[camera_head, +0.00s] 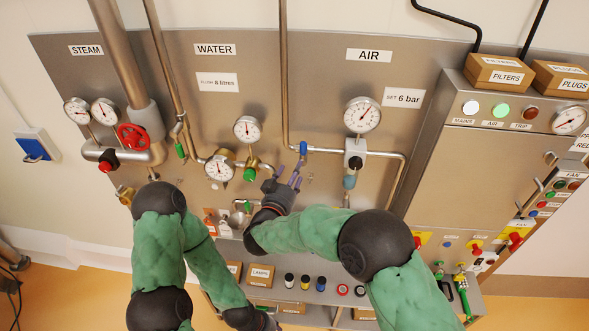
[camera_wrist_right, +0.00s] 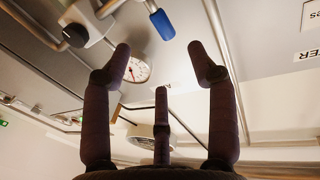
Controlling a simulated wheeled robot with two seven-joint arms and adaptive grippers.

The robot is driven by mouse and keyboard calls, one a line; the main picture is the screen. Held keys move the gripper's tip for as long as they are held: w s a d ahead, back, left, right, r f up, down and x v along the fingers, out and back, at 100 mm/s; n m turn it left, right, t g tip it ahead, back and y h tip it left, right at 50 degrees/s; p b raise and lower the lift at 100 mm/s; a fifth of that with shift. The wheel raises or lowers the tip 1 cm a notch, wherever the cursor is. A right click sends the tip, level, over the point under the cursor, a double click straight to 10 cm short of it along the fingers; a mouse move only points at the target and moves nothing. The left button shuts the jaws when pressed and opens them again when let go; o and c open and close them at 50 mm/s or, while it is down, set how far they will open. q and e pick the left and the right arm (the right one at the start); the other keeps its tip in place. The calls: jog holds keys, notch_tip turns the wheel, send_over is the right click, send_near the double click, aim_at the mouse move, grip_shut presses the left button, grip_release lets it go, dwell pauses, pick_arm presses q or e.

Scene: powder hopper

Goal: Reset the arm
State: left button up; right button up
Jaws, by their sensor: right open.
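My right arm (camera_head: 310,232) is covered in green and reaches up from the lower right. Its dark gripper (camera_head: 290,183) is in front of the steel panel, just below the blue valve handle (camera_head: 303,148). In the right wrist view the right gripper (camera_wrist_right: 165,75) has its fingers spread apart, with nothing between them. The blue handle (camera_wrist_right: 162,24) also shows there, beyond the fingertips. My left arm (camera_head: 160,245) comes up at the left and bends down to the bottom edge. Its gripper (camera_head: 268,322) is mostly cut off near the bottom edge, so its jaws are unclear.
The panel (camera_head: 320,80) carries STEAM, WATER and AIR pipes with several gauges. A red handwheel (camera_head: 132,137) is at the left and a green knob (camera_head: 250,174) is near my right gripper. A steel cabinet (camera_head: 480,160) stands right. A shelf with small boxes (camera_head: 261,275) is below.

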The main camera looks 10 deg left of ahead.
dwell(0.4)
jog(key=d+f+n+g+y+b, duration=0.1)
jog(key=d+f+g+y+b, duration=0.2)
jog(key=f, duration=0.9)
jog(key=d+f+n+g+b, duration=0.1)
jog(key=d+f+b, duration=0.35)
jog(key=f, duration=0.65)
jog(key=s+d+f+g+y+b, duration=0.1)
jog(key=s+d+f+g+b, duration=0.2)
jog(key=f, duration=0.5)
jog(key=s+d+f+g+y+b, duration=0.1)
jog(key=s+f+b, duration=0.25)
jog(key=f, duration=0.45)
jog(key=s+d+f+g+b, duration=0.2)
jog(key=s+f, duration=0.2)
jog(key=f, duration=0.4)
jog(key=s+d+f+m+g+y+b, duration=0.1)
jog(key=s+d+f+g+b, duration=0.1)
jog(key=s+f, duration=0.5)
jog(key=s+d+f+m+g+y+b, duration=0.1)
jog(key=s+f+g+b, duration=0.4)
jog(key=s, duration=1.1)
notch_tip(320, 180, down, 4)
jog(key=shift+d+r+y+b, duration=0.2)
jog(key=shift+d+y+b, duration=0.35)
jog(key=shift+b, duration=0.4)
